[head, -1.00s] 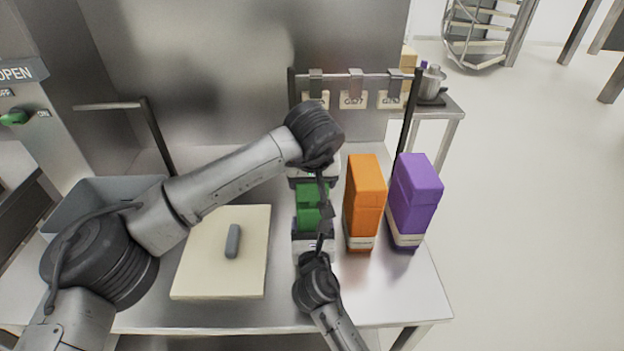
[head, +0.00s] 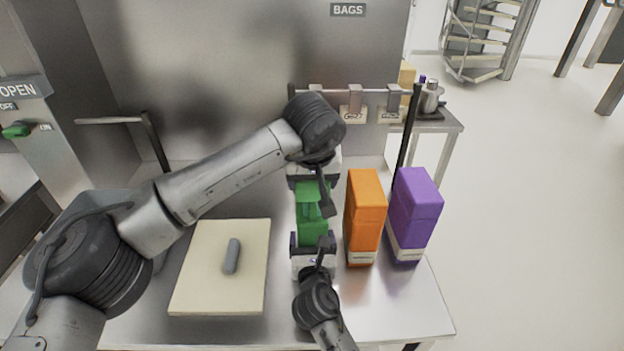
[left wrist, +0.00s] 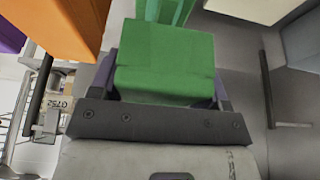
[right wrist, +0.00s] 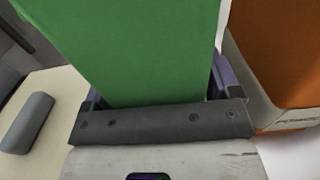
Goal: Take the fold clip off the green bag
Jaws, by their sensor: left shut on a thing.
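The green bag (head: 313,232) stands between my two grippers in the head view, its upper part pinched in above a boxy lower part. My left gripper (head: 313,184) is shut on the bag's top; the left wrist view shows a green block (left wrist: 165,70) between its fingers. My right gripper (head: 313,243) is at the bag's near lower side. In the right wrist view its fingers flank the green face (right wrist: 140,60); whether they press on it is unclear. A grey bar (head: 232,256), perhaps the fold clip, lies on the cream board (head: 200,290). No clip shows clearly on the bag.
An orange bag (head: 365,215) stands close to the right of the green bag, with a purple bag (head: 415,210) beyond it. A rail with hanging tags (head: 352,114) rises behind. A grey bin (head: 90,204) is at the left, partly behind my left arm.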

